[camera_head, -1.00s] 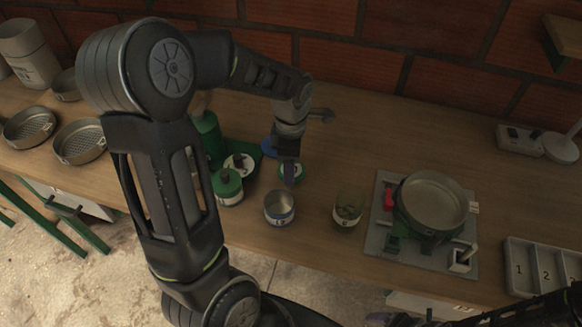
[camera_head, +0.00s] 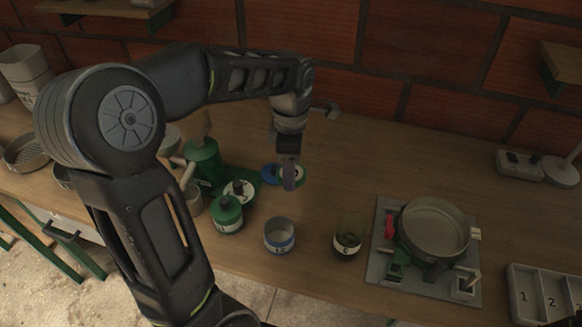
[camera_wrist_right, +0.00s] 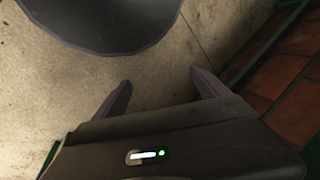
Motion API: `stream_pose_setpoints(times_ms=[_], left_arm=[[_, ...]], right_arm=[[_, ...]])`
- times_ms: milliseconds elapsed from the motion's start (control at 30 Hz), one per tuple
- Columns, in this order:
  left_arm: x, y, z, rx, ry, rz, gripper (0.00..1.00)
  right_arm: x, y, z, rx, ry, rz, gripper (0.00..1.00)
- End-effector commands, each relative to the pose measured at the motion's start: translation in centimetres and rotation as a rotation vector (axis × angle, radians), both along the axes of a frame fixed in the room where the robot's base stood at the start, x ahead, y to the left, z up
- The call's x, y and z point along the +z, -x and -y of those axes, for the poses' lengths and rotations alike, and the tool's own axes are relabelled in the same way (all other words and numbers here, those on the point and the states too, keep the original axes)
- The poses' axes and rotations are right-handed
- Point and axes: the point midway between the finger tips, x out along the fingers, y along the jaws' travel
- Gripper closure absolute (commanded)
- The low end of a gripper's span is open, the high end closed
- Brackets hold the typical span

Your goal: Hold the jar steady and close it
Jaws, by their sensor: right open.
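My left gripper (camera_head: 289,180) points down over the table in the head view. A small white-and-green round lid (camera_head: 297,172) shows around its fingers and moves with them, so it appears gripped; the near finger hides part of it. A pale open jar with a blue band (camera_head: 280,238) stands upright, nearer the front edge. A clear glass jar with green contents and a label (camera_head: 347,241) stands to its right. My right gripper (camera_wrist_right: 161,88) is open and empty over pale floor in the right wrist view.
A blue disc (camera_head: 269,175) lies beside the lid. Green canisters (camera_head: 228,214) stand left. A metal pan (camera_head: 434,229) sits on a grey plate at right, with a numbered tray (camera_head: 542,288) beyond. The table behind the glass jar is clear.

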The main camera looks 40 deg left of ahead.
Motion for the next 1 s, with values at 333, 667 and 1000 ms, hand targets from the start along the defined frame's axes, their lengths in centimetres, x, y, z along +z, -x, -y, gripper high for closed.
stream_pose_setpoints(times_ms=[333,667,1000], left_arm=[[-0.1,-0.2,0.2,-0.037,-0.001,0.000,0.76],[-1.3,-3.9,3.5,-0.652,-0.006,-0.004,0.76],[-3.7,-8.9,10.1,-1.697,-0.002,-0.004,0.76]], right_arm=[[0.0,0.0,0.0,0.000,0.000,0.000,0.23],[0.0,0.0,0.0,0.000,0.000,0.000,0.23],[0.0,0.0,0.0,0.000,0.000,0.000,0.23]])
